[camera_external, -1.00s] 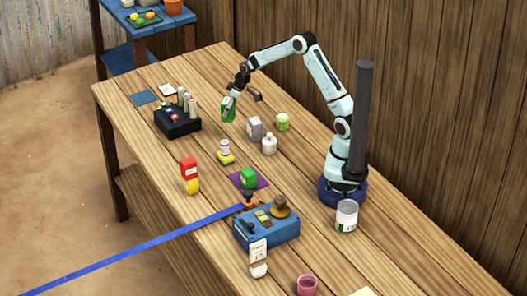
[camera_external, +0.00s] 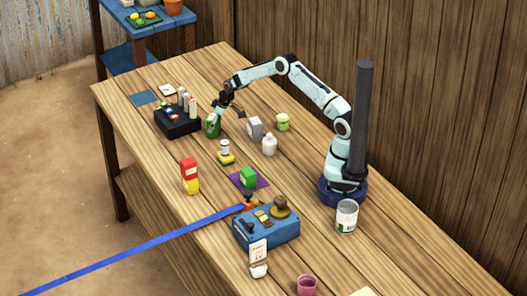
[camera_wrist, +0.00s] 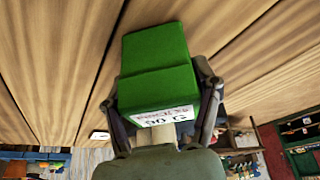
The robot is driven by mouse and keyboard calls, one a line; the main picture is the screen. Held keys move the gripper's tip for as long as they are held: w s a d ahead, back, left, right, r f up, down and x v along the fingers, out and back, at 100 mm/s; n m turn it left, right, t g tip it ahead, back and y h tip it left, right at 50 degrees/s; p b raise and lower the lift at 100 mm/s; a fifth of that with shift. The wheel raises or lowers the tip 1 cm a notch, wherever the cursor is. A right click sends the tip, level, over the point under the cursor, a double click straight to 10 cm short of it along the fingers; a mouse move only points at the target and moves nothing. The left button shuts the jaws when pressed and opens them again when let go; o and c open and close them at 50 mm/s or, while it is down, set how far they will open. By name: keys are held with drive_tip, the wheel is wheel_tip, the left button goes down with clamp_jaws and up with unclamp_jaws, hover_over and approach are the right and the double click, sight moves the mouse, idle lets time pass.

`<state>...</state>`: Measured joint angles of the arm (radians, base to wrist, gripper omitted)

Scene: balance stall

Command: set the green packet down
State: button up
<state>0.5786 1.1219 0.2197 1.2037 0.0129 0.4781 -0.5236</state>
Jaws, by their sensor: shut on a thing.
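My gripper (camera_external: 217,116) is shut on a green packet (camera_external: 212,127), just right of the black box at the table's far end. The packet is low over the wooden table, and I cannot tell whether its base touches the wood. In the wrist view the green packet (camera_wrist: 155,65) fills the middle, with a finger on each side and a white label reading 90 G at its lower edge.
The black box (camera_external: 178,124) with several weights is close left of the held packet. A grey block (camera_external: 255,128), white bottle (camera_external: 269,145) and green jar (camera_external: 282,122) stand to the right. A yellow-based item (camera_external: 226,156) is in front. A blue scale (camera_external: 268,228) sits nearer.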

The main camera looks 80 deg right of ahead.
drive_tip(key=shift+f, duration=0.1)
drive_tip(key=o, duration=1.2)
drive_tip(key=v, duration=1.1)
drive_tip(key=s+a+r+g, duration=0.1)
drive_tip(key=s+a+r, duration=0.5)
drive_tip(key=a+r, duration=0.35)
drive_tip(key=s+a+r+g, duration=0.1)
drive_tip(key=s+a, duration=0.3)
drive_tip(key=s, duration=0.5)
drive_tip(key=s+a+g, duration=0.1)
drive_tip(key=s+a, duration=0.4)
drive_tip(key=s, duration=0.5)
drive_tip(key=s+a+r+n+g, duration=0.1)
drive_tip(key=s+a, duration=0.4)
drive_tip(key=s, duration=0.5)
drive_tip(key=shift+r+g+y, duration=0.3)
drive_tip(key=shift+y, duration=0.1)
